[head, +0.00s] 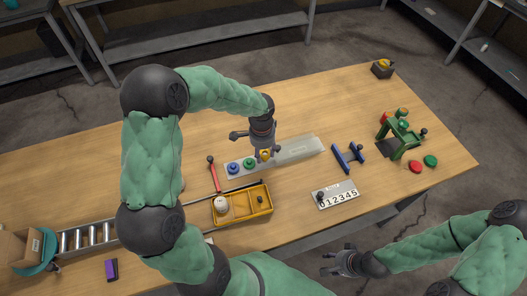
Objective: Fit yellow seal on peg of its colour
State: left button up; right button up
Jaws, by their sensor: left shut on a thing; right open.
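My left gripper (264,149) points down over the middle of the table, shut on the yellow seal (266,156). The seal is at or just above the light grey strip (302,149); I cannot tell whether it is around a peg, and the yellow peg itself is hidden. On the strip's left part sit a blue ring-like piece (233,168) and a green one (249,163), left of my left gripper. My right gripper (340,263) is open and empty, beyond the table's front edge at the lower right.
A yellow divided tray (258,211) with a white ball (221,204) lies in front of the strip. A red-handled tool (213,175), a blue stand (348,158), a number plate (335,195) and a green frame (401,135) surround it. The table's far side is mostly clear.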

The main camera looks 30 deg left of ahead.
pick_arm(q)
jog(key=shift+f, duration=0.2)
jog(key=o, duration=1.6)
jog(key=shift+c, duration=0.2)
jog(key=shift+r, duration=0.15)
jog(key=shift+r+p, duration=2.05)
jog(key=shift+r, duration=0.65)
